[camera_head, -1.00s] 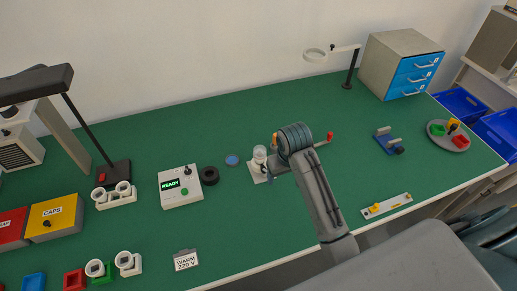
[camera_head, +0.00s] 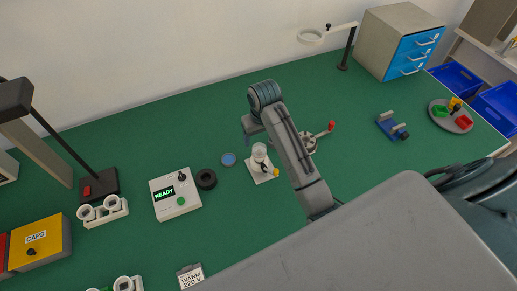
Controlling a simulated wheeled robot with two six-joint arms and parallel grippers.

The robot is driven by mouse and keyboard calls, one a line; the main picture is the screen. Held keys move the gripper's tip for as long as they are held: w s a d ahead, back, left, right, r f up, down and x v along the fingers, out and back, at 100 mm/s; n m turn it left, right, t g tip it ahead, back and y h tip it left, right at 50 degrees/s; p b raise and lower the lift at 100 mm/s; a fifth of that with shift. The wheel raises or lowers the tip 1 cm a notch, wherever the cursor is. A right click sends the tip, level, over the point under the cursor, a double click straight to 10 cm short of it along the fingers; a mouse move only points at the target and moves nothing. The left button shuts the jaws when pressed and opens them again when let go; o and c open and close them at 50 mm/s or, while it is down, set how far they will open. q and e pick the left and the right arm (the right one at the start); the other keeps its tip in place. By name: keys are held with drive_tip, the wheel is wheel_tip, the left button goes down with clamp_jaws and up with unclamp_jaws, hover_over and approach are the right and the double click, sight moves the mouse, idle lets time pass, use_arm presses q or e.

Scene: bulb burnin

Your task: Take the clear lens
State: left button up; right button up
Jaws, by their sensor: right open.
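A small round pale-blue disc (camera_head: 228,159), which looks like the clear lens, lies flat on the green bench top, just right of a black ring (camera_head: 206,180). My right gripper (camera_head: 248,137) comes in from the right, above the bench, to the upper right of the disc and apart from it. Its jaws are open and I see nothing between them. Its fingers are small and partly hidden by the wrist. My left gripper is out of view.
A white stand with a clear glass piece (camera_head: 260,152) is close below my right gripper. A white box reading READY (camera_head: 176,194) is left of the ring. A red-knobbed device (camera_head: 331,126) is partly behind my arm.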

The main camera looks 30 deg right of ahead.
sight(259, 147)
drive_tip(key=shift+f, duration=0.55)
drive_tip(key=f+p, duration=0.3)
drive_tip(key=f, duration=0.1)
drive_tip(key=shift+w+f, duration=0.2)
drive_tip(key=shift+f, duration=0.5)
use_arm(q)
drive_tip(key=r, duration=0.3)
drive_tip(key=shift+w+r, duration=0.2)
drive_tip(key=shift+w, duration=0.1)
use_arm(e)
drive_tip(key=c, duration=1)
